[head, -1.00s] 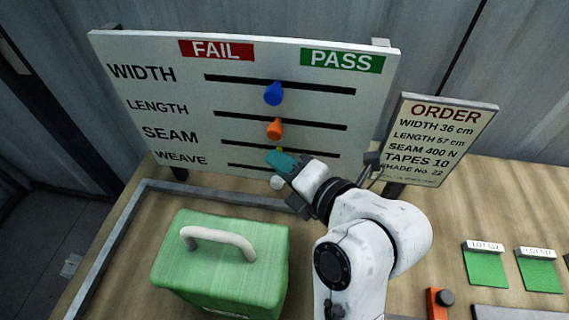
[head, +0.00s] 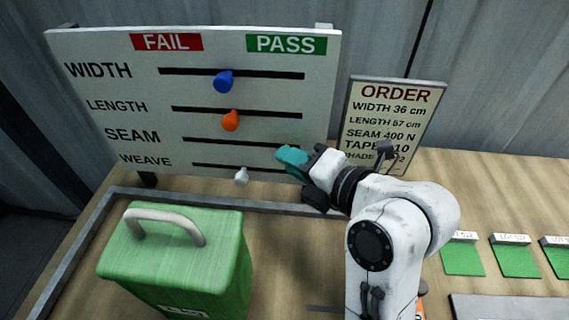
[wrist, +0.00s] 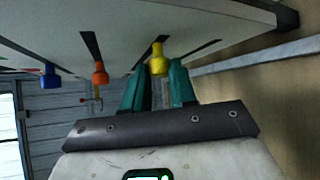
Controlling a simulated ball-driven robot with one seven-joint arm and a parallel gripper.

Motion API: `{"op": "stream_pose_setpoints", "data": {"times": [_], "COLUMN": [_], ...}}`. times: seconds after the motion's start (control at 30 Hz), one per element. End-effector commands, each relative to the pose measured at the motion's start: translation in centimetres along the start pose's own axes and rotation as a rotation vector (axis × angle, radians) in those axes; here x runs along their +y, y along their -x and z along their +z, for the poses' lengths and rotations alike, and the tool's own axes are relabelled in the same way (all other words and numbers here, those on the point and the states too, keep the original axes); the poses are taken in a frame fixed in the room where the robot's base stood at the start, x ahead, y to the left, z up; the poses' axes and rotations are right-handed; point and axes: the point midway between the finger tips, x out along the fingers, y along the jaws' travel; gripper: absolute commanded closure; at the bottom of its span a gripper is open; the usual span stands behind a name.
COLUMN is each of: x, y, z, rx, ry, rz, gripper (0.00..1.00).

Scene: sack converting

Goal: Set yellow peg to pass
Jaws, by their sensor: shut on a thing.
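The white board (head: 90,45) carries a red FAIL label (head: 166,42) at left and a green PASS label (head: 286,44) at right above several slots. The yellow peg (wrist: 158,56) sits in the SEAM slot, on the right, PASS side of its middle. In the wrist view it stands between the teal fingertips of my gripper (wrist: 158,84), which is shut on it. In the head view my gripper (head: 290,156) hides nearly all of the peg and the right end of that slot.
The blue peg (head: 223,82), orange peg (head: 231,121) and white peg (head: 241,176) sit near mid-slot in the other rows. A green case (head: 180,255) with a pale handle stands in front of the board. An order sign (head: 392,125) stands to the right, behind my arm.

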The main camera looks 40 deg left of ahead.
Motion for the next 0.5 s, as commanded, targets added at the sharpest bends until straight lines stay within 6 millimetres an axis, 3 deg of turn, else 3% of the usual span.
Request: {"op": "stream_pose_setpoints", "data": {"times": [0.23, 0.27, 0.5], "x": [-0.22, -0.22, -0.17], "y": [0.25, 0.26, 0.19], "z": [0.26, 0.27, 0.18], "rx": [-0.006, -0.006, -0.004], "ry": [-0.001, -0.001, -0.002], "rz": [-0.005, -0.005, -0.004], "gripper": [1.0, 0.72, 0.49]}}
